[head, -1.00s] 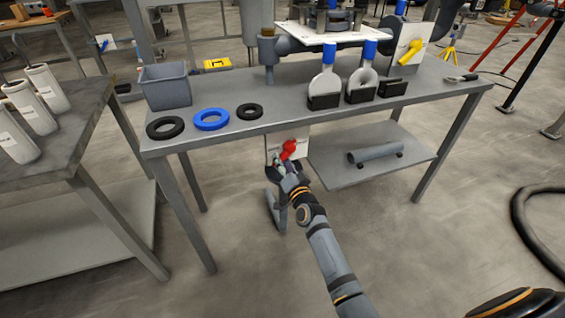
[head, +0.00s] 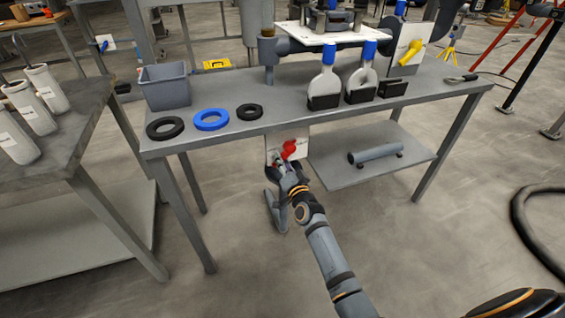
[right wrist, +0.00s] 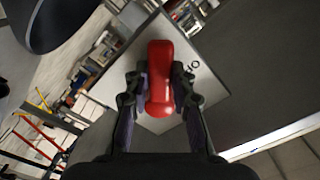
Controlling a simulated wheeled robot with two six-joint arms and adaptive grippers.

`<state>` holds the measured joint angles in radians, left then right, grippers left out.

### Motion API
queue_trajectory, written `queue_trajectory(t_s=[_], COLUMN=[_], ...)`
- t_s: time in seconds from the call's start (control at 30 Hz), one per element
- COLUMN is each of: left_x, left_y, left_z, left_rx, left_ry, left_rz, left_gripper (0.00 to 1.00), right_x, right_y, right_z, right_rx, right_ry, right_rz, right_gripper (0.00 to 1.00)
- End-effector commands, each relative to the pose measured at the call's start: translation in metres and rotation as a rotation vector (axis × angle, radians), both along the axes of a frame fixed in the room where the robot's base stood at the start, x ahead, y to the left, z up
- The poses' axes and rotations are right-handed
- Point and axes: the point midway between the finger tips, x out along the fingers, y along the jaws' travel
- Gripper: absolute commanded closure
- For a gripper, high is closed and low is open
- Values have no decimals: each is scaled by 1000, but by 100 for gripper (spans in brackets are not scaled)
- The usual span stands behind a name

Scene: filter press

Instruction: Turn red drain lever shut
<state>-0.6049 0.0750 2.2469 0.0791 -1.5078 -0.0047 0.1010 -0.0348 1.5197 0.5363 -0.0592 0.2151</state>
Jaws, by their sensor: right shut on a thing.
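The red drain lever (head: 289,150) is on a pale plate (head: 274,150) below the front edge of the grey table. In the right wrist view the lever (right wrist: 161,75) stands lengthwise between the two fingers, in front of the pale plate (right wrist: 205,88) with dark lettering. My right gripper (right wrist: 161,92) is shut on the lever, one finger on each side. In the head view my right gripper (head: 284,166) reaches the lever from below, and the arm hides part of the plate. My left gripper is not in view.
The grey table (head: 215,143) stands above the lever. A lower shelf (head: 340,178) with a grey cylinder (head: 375,153) is to the lever's right. Black (head: 165,128) and blue (head: 211,120) rings lie on the tabletop. Open floor lies in front.

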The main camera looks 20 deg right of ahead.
Motion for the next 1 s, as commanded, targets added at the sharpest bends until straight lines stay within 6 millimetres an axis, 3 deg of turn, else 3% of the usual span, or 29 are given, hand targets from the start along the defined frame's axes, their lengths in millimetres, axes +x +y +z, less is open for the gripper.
queue_trajectory(t_s=[0.37,1.0], left_x=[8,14], left_y=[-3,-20], left_z=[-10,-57], left_rx=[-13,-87], left_ry=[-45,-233], left_rz=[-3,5], left_gripper=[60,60], right_x=[0,1], right_y=[-4,-30], right_z=[-6,-18], right_rx=[-117,-700], right_ry=[-3,-24], right_rz=[1,0], right_gripper=[100,100])
